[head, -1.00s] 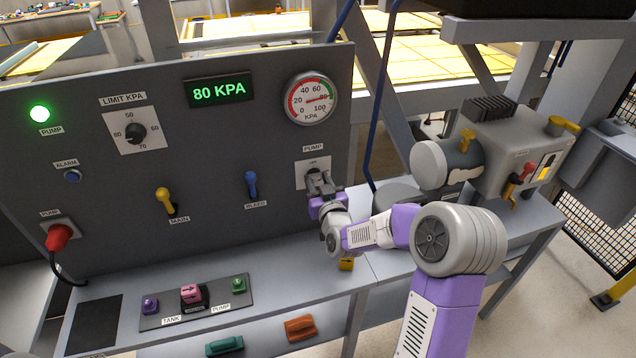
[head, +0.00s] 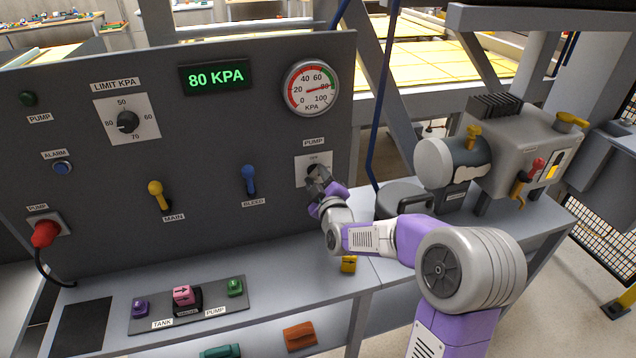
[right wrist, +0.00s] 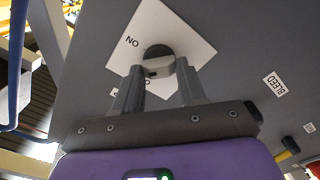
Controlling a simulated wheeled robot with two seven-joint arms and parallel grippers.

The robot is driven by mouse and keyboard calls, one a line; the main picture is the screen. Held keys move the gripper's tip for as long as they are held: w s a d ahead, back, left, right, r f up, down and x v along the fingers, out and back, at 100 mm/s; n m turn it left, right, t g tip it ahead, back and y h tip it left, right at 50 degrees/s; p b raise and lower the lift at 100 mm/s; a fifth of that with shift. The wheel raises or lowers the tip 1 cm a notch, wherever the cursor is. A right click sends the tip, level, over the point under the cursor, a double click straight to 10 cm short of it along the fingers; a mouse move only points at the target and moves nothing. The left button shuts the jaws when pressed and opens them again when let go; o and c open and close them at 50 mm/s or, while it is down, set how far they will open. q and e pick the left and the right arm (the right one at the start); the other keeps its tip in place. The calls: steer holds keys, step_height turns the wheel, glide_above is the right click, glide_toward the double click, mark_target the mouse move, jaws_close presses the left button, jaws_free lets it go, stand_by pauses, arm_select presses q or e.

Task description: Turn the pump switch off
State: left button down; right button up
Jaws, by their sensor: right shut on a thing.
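The pump switch (head: 313,168) is a dark knob on a white plate at the right end of the grey panel, under a PUMP label. My right gripper (head: 319,182) is at the knob, mostly covering it. In the right wrist view, the fingers of the right gripper (right wrist: 158,88) are on either side of the grey knob (right wrist: 158,64), shut on it. The plate's ON label reads upside down there; the other label is mostly hidden. The pump lamp (head: 28,99) at the panel's upper left is dark. My left gripper is out of view.
The display (head: 215,77) reads 80 KPA, and the round gauge (head: 311,88) is above the switch. The blue bleed lever (head: 249,180) and yellow main lever (head: 158,195) are to the left. A grey pump unit (head: 505,150) stands on the bench at right.

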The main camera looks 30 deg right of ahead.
steer(key=n, duration=0.3)
steer(key=shift+n, duration=0.4)
steer(key=n, duration=0.4)
steer(key=shift+f+n, duration=0.15)
steer(key=shift+n, duration=0.15)
steer(key=o, duration=1.1)
steer(key=shift+c, duration=0.2)
steer(key=shift+s+a, duration=0.1)
steer(key=p+v, duration=0.1)
steer(key=v, duration=0.6)
steer(key=shift+s, duration=0.15)
